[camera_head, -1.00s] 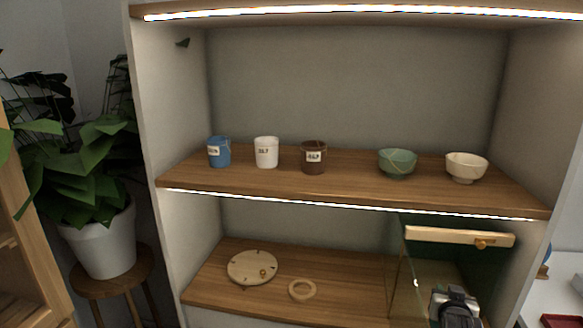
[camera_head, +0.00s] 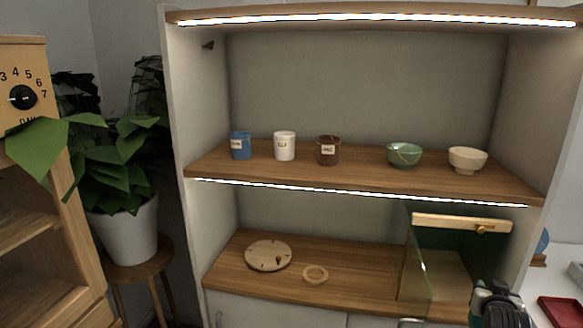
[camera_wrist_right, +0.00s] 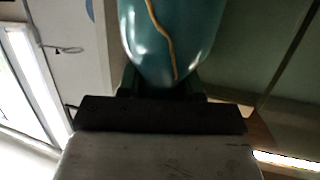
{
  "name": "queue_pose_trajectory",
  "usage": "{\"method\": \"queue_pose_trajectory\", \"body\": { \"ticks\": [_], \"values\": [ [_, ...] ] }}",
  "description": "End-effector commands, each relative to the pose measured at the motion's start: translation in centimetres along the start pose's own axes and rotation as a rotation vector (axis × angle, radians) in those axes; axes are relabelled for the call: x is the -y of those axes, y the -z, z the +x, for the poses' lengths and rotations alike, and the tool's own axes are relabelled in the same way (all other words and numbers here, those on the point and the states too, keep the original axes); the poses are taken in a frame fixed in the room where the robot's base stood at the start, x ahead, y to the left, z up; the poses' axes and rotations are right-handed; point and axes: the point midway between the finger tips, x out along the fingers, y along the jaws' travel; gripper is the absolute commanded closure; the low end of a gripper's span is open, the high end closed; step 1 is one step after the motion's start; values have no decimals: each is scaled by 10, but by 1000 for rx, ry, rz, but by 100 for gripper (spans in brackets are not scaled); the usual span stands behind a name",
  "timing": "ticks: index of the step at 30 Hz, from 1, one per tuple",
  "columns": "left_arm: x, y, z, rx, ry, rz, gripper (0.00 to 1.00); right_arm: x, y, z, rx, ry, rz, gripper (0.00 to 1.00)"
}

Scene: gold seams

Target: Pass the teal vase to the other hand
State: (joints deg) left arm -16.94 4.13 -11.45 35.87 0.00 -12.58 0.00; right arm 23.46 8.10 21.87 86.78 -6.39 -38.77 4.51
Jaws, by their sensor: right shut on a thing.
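The teal vase (camera_wrist_right: 172,40) fills the top middle of the right wrist view. It is glossy, with a gold seam running down its side, and its top runs out of the frame. My right gripper (camera_wrist_right: 165,92) is shut on the vase's narrower near end. In the head view my right gripper (camera_head: 497,298) shows dark at the lower right edge, in front of the glass case; the vase is hard to make out there. My left gripper is in neither view.
The upper shelf (camera_head: 350,180) bears a blue cup (camera_head: 240,146), a white cup (camera_head: 284,146), a brown cup (camera_head: 328,151), a green bowl (camera_head: 404,155) and a cream bowl (camera_head: 467,159). Below are a round wooden disc (camera_head: 266,255), a ring (camera_head: 315,274) and a glass case (camera_head: 420,265). A plant (camera_head: 125,175) stands left.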

Motion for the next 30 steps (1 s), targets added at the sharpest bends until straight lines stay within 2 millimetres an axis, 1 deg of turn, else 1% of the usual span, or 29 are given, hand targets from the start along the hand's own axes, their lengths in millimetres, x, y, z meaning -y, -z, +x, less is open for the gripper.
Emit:
{"method": "queue_pose_trajectory", "body": {
  "ticks": [1, 5, 9, 12, 15, 21, 27, 30],
  "values": [
    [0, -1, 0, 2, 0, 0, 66, -15, 10, 1, -7, -14, -1, 100],
    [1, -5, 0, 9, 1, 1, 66, -49, 32, 2, -7, -45, 9, 100],
    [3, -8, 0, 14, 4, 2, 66, -90, 62, 0, -7, -83, 20, 100],
    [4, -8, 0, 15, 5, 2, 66, -115, 83, -3, -7, -107, 29, 100],
    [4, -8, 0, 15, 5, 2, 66, -135, 100, -6, -6, -127, 35, 100],
    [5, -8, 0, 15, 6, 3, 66, -162, 126, -14, -3, -156, 47, 100],
    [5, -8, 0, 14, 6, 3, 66, -180, 146, -20, -4, -178, 54, 100],
    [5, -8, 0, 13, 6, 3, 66, -167, 140, -23, -1, -152, 46, 100]
  ]
}}
